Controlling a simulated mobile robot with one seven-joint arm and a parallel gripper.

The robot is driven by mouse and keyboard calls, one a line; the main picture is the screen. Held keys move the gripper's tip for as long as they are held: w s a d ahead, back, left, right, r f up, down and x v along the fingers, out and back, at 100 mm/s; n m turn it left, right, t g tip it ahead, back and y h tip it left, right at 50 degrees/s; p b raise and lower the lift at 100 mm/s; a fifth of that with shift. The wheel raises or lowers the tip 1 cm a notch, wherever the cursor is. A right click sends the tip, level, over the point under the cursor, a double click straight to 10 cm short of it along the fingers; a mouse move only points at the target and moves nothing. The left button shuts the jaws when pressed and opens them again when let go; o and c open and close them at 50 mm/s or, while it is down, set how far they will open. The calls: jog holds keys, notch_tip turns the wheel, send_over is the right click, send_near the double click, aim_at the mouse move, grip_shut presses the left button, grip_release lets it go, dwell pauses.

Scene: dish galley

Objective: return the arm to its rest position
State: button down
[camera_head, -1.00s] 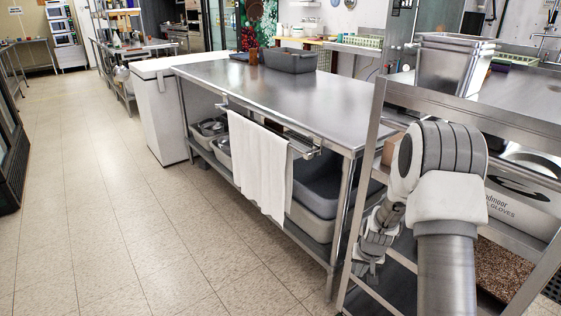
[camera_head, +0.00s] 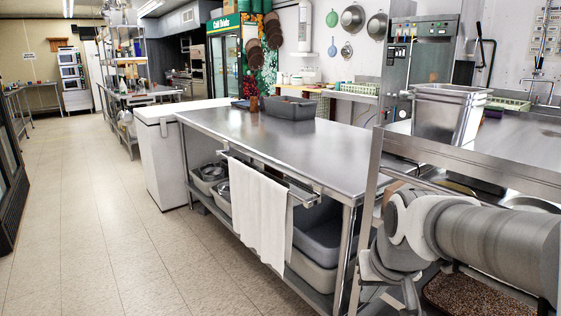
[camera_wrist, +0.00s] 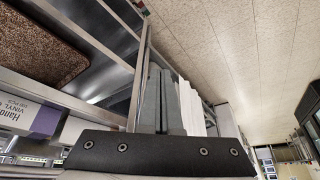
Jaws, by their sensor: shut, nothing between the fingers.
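My arm enters from the right in the head view and bends at a grey-and-white joint beside the steel rack. Its lower links hang in front of the rack, and my gripper cannot be made out there. In the wrist view the black bolted gripper body spans the bottom, and the grey fingers of my gripper (camera_wrist: 167,72) stand together above it, shut and empty. They point past the rack toward the floor.
The steel rack (camera_head: 370,190) stands close to my arm, with a metal bin (camera_head: 447,113) on top and a brown speckled mat (camera_head: 470,300) on a lower shelf. A steel table (camera_head: 290,140) with a hanging white towel (camera_head: 262,215) is beyond. The tiled floor (camera_head: 95,210) at left is clear.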

jog(key=s+a+r+p, duration=0.1)
jog(key=s+r, duration=0.3)
jog(key=s, duration=0.7)
notch_tip(320, 180, up, 23)
jog(key=p, duration=2.3)
jog(key=shift+a+f+n+t, duration=0.15)
jog(key=shift+n+t, duration=0.15)
jog(key=shift+t, duration=0.1)
jog(key=shift+s, duration=0.15)
